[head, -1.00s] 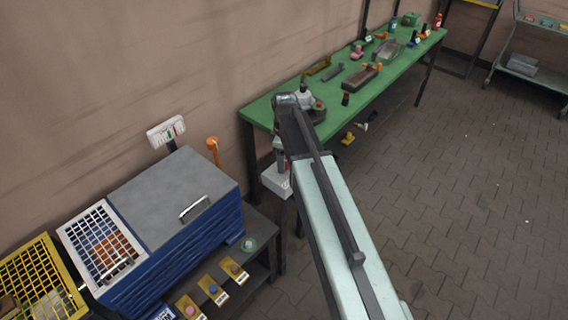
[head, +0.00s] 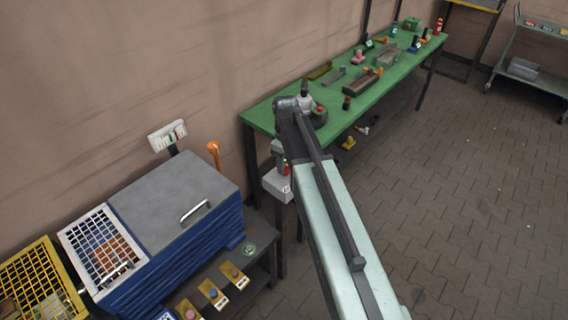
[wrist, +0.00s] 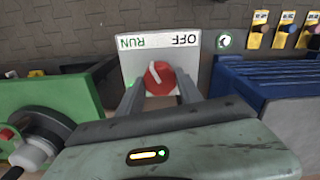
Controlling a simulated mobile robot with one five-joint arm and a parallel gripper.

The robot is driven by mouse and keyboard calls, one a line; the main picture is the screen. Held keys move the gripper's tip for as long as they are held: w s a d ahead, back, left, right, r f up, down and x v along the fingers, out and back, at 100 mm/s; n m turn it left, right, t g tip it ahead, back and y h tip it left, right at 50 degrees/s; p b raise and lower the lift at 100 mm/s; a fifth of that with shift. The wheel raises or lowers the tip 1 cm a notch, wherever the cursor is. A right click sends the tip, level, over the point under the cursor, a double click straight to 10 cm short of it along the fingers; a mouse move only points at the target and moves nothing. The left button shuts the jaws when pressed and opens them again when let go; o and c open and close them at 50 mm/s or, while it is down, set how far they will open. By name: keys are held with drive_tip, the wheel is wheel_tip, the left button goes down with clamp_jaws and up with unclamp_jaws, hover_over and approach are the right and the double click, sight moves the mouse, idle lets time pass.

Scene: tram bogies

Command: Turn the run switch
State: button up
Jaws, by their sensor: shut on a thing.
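The run switch is a red knob (wrist: 160,78) on a pale switch box (wrist: 130,58), lettered RUN and OFF, upside down in the wrist view. The knob's white mark points up and slightly left, towards the RUN side. A small green light shows left of the knob. My gripper (wrist: 160,88) has one finger on each side of the knob and is shut on it. In the head view the box (head: 277,184) stands below the near end of the green bench, with my gripper (head: 283,162) over it; the knob is mostly hidden there.
The green bench (head: 335,113) with tools and parts runs along the wall. A blue machine with a grey lid (head: 170,200) stands left of the switch box. A small round green-ringed button (head: 248,249) and several coloured buttons on yellow plates lie below. Paved floor at right is clear.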

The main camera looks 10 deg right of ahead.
drive_tip(key=m, duration=0.6)
drive_tip(key=shift+s+m, duration=0.15)
drive_tip(key=shift+m, duration=0.15)
drive_tip(key=m, duration=0.6)
drive_tip(key=shift+m, duration=0.3)
drive_tip(key=o, duration=1.4)
drive_tip(key=shift+c, duration=0.2)
wheel_tip(320, 180, up, 8)
drive_tip(key=p, duration=0.8)
drive_tip(key=shift+f, duration=0.1)
